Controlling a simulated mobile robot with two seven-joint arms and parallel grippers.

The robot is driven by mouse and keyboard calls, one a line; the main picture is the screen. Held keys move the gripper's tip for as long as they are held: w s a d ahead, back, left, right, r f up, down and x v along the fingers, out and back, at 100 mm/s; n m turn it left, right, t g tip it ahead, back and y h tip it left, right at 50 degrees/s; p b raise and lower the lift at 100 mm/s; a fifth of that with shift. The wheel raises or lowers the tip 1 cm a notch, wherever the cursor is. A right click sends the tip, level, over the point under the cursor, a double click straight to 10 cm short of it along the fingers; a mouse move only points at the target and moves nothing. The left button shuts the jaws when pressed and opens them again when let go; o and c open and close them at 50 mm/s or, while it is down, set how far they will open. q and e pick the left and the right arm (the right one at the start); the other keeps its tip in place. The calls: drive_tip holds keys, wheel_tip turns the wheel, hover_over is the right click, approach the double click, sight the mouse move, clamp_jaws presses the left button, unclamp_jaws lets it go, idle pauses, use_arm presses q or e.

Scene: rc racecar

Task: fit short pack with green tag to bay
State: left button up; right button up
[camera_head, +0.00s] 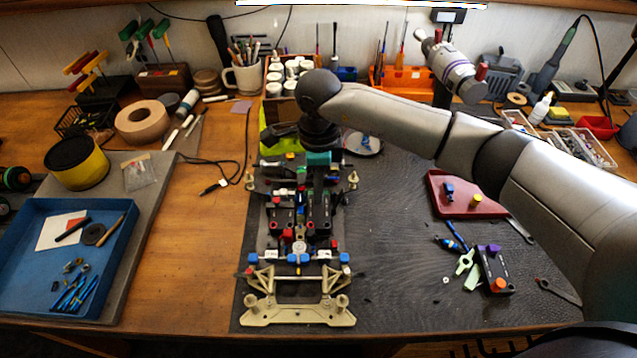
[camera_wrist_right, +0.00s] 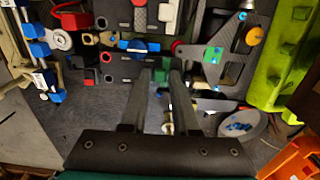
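The race car chassis (camera_head: 297,312) lies upright in the picture on the dark mat. Two dark packs sit side by side in it, the left one (camera_head: 280,215) and the right one (camera_head: 319,212). My right gripper (camera_wrist_right: 167,65) reaches down over the chassis. In the wrist view its fingers stand apart with a narrow gap, their tips at the right end of a black pack (camera_wrist_right: 120,69). A green patch (camera_wrist_right: 189,76) shows beside the tips. I cannot tell whether the fingers touch the pack. My left gripper is out of view.
A pack with a purple tag (camera_head: 495,270) lies on the mat at right, beside pale green parts (camera_head: 466,262). A red tray (camera_head: 463,208) is behind it. A blue tray (camera_head: 118,255) stands at left. Mat between chassis and loose pack is mostly clear.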

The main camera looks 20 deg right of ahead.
drive_tip(key=o, duration=0.3)
drive_tip(key=shift+o, duration=0.2)
wheel_tip(320, 180, up, 15)
drive_tip(key=shift+r, duration=0.15)
idle(0.5)
